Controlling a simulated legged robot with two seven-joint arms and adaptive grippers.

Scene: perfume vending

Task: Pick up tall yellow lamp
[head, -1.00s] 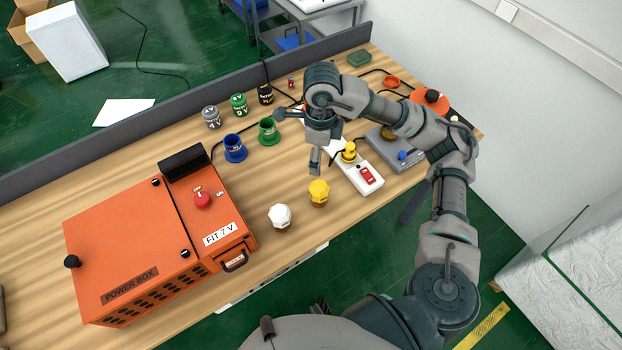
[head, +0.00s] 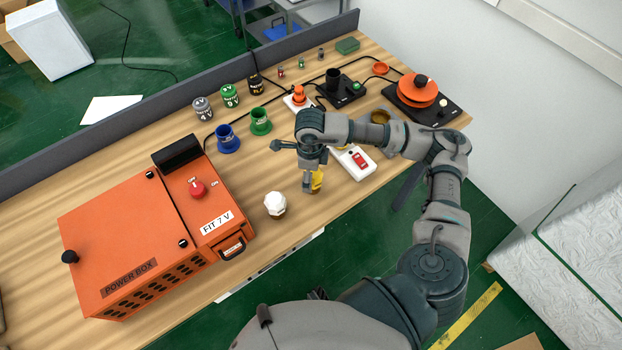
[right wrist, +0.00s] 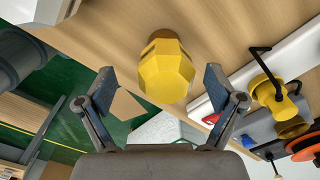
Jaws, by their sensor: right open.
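The yellow lamp (right wrist: 166,72) is a faceted yellow bulb on a brown base, standing on the table. In the head view the lamp (head: 317,181) is mostly hidden by my right gripper (head: 309,184). In the right wrist view my right gripper (right wrist: 158,103) is open, and the lamp lies ahead, between the lines of its two fingers and slightly beyond the tips. I see no finger touching it. My left gripper is not in view.
A white faceted lamp (head: 275,204) stands just left of the yellow one. A white strip with a red switch (head: 360,159) lies to the right. The orange power box (head: 130,245) is at left. Blue (head: 228,140) and green (head: 260,121) holders stand behind.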

